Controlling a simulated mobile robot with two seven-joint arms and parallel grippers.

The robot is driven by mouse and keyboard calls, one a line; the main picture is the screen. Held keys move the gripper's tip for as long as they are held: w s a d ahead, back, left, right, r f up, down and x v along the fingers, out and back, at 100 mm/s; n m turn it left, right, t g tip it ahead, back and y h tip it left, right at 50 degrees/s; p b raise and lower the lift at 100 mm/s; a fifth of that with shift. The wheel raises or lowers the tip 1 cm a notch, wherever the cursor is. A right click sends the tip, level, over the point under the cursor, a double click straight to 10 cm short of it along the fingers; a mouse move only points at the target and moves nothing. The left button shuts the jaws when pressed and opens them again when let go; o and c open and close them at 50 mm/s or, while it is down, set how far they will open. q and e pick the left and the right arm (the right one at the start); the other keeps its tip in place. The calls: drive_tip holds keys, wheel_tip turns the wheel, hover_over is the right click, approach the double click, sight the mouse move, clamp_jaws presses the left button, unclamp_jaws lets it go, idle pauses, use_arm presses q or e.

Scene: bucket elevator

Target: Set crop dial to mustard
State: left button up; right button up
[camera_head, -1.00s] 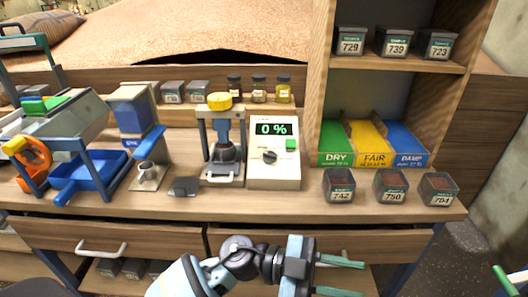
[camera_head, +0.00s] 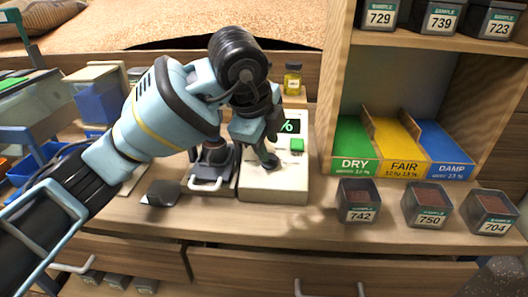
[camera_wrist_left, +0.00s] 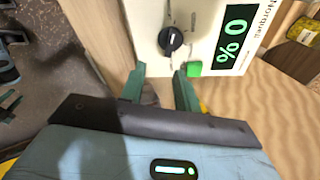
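The white moisture meter (camera_head: 275,190) stands on the bench with its display (camera_head: 290,126) partly hidden behind my left gripper; a green button (camera_head: 297,145) shows beside it. In the left wrist view, the black crop dial (camera_wrist_left: 171,40) sits on the meter's face near the green button (camera_wrist_left: 194,69), and the display (camera_wrist_left: 232,38) reads 0 %. The crop labels around the dial are not readable. My left gripper (camera_head: 266,145) is over the meter's face, its fingers apart and empty (camera_wrist_left: 160,88), with the dial just beyond the fingertips. My right gripper is out of view.
A press (camera_head: 211,165) stands close left of the meter. A dark scoop-like piece (camera_head: 161,193) lies in front of it. Green, yellow and blue bins (camera_head: 404,150) and sample cups (camera_head: 358,201) are to the right. A small jar (camera_head: 292,80) stands behind.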

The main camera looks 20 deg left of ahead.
sight(266, 166)
use_arm(q)
drive_tip(key=shift+n+y, duration=0.4)
drive_tip(key=shift+w+a+f+b, duration=0.15)
drive_tip(key=shift+w+a+f, duration=0.1)
drive_tip(key=shift+w+f, duration=0.55)
drive_tip(key=shift+w+a+f+b, duration=0.2)
drive_tip(key=shift+w+f, duration=0.3)
drive_tip(key=shift+f, duration=0.6)
drive_tip(key=shift+w+a+f+b, duration=0.1)
drive_tip(key=shift+w+a+f, duration=0.2)
drive_tip(key=shift+w+f, duration=0.5)
drive_tip(key=shift+s+f, duration=0.1)
drive_tip(key=shift+s, duration=0.05)
drive_tip(key=shift+c, duration=0.4)
clamp_jaws()
